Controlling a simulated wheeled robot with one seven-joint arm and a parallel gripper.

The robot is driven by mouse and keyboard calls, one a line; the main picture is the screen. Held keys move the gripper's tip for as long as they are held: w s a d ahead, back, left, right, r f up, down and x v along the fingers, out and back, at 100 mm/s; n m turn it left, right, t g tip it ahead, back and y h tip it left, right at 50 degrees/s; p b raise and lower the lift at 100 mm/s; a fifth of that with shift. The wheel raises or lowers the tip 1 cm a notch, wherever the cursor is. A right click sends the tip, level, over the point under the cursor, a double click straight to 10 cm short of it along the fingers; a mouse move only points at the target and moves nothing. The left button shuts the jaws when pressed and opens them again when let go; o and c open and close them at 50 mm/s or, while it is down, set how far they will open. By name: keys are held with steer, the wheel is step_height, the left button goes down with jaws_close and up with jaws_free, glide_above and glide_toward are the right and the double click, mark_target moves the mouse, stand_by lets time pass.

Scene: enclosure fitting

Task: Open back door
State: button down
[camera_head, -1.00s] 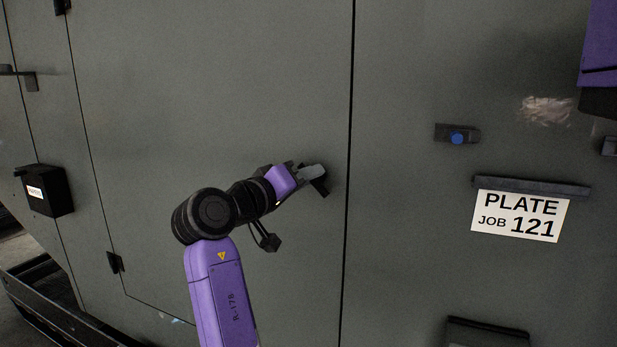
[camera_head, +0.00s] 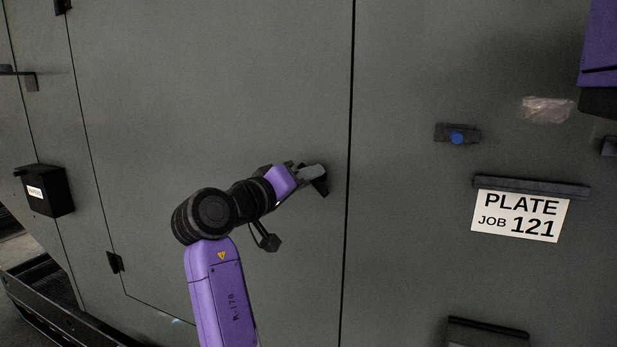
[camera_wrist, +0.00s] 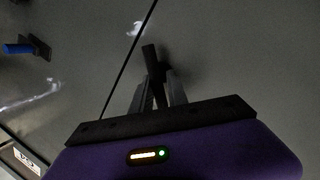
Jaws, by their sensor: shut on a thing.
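The back door is a large grey-green panel (camera_head: 230,90) with a dark seam along its right edge and hinges on its left. The door fills much of the wrist view too (camera_wrist: 230,60). My gripper (camera_head: 314,174) is at the door's right edge, by the dark door handle (camera_head: 321,187). In the wrist view my gripper's fingers (camera_wrist: 158,90) close on the dark handle (camera_wrist: 150,58). Part of the handle is hidden between the fingers. The door looks flush with the panel beside it.
Right of the seam are a latch with a blue button (camera_head: 457,137), a sign reading PLATE JOB 121 (camera_head: 520,216) under a dark ledge, and a clear crumpled patch (camera_head: 547,109). A black box (camera_head: 44,192) sticks out at left. A dark rail (camera_head: 60,315) lies low at left.

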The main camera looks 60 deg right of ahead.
steer(key=shift+n+p, duration=0.3)
steer(key=n+h+p, duration=0.1)
steer(key=n+p, duration=0.2)
steer(key=n, duration=0.1)
steer(key=shift+w, duration=0.1)
steer(key=shift+f+n+t+h+p, duration=0.25)
steer(key=shift+n+p, duration=0.4)
steer(key=shift+n, duration=0.35)
steer(key=shift+f+n+t+h+p, duration=0.1)
steer(key=shift+n+t+h+p, duration=0.25)
steer(key=shift+n+p, duration=0.45)
steer(key=shift+n, duration=0.3)
